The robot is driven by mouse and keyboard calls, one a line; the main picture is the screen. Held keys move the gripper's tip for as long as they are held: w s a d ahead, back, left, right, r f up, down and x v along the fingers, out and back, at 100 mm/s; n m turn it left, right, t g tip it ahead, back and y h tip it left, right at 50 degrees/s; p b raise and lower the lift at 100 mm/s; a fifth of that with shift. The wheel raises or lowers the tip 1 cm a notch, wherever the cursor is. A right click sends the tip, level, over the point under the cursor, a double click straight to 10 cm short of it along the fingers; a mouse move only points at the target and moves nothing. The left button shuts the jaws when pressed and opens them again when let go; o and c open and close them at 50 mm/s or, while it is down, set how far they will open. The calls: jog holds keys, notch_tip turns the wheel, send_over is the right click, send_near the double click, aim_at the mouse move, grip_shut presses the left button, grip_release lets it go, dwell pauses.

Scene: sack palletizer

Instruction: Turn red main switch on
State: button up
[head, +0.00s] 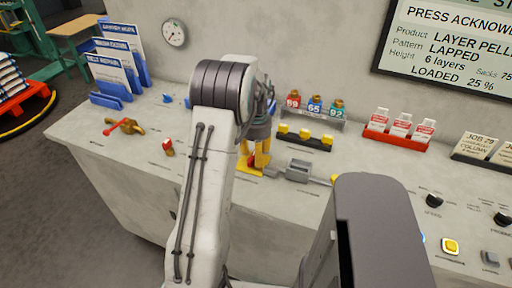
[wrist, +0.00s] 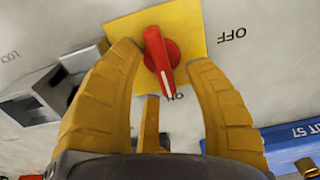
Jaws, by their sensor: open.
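The red main switch (wrist: 160,62) sits on a yellow square plate (wrist: 190,22) in the wrist view. Its handle, marked with a white stripe, points down the picture to the ON label, which it partly covers. The OFF label (wrist: 232,36) is to the right. My gripper (wrist: 164,58) is open, with yellow fingers on both sides of the switch and a third finger below it. I cannot tell whether any finger touches the handle. In the head view my gripper (head: 257,158) is down at the yellow plate (head: 249,170), and the switch is mostly hidden.
A grey block (head: 298,170) with a bar stands just right of the switch. A small rack of coloured tags (head: 315,106) stands behind. A red-yellow lever (head: 124,126) and red knob (head: 168,147) are to the left. Several buttons and black knobs (head: 434,200) are at the right.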

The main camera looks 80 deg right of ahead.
notch_tip(320, 180, up, 12)
dwell(0.6)
dwell(0.8)
